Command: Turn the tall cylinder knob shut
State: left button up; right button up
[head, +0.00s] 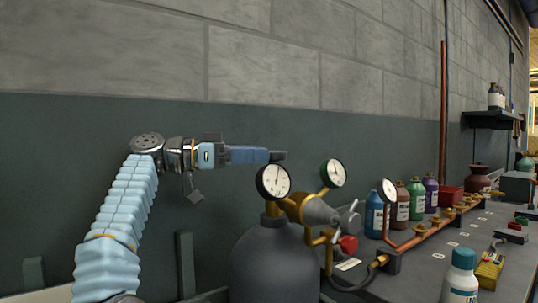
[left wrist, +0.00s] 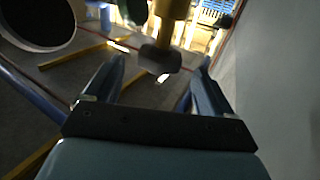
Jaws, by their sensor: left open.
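The tall grey cylinder (head: 275,265) stands at the lower middle of the head view, with a brass valve body (head: 291,207) and two gauges on top. My left gripper (head: 278,156) reaches in from the left, level, with its tips just above the left gauge (head: 273,182). In the left wrist view its fingers (left wrist: 158,82) are open, with nothing held. A dark round knob (left wrist: 158,57) on a brass stem shows near the gap between the fingertips; I cannot tell whether they touch it. It is not clearly made out in the head view. My right gripper is not in view.
The right gauge (head: 333,173), a grey-handled fitting (head: 348,216) and a red knob (head: 348,244) crowd the cylinder's right side. The wall is close behind my left arm.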

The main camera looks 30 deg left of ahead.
pick_arm(q)
jog(key=v, duration=0.3)
jog(key=n+t+y+b, duration=0.4)
jog(key=y+b, duration=0.1)
jog(key=b, duration=0.1)
send_near(274, 158)
jog(key=shift+n+y, duration=0.3)
jog(key=shift+y, duration=0.1)
jog(key=p+x, duration=0.1)
jog(key=x, duration=0.3)
jog(key=a+p+x, duration=0.1)
jog(key=x, duration=0.2)
jog(key=w+p+x, duration=0.1)
jog(key=x, duration=0.3)
jog(key=shift+w+a+r, duration=0.15)
jog(key=shift+w+a, duration=0.05)
jog(key=shift+a, duration=0.05)
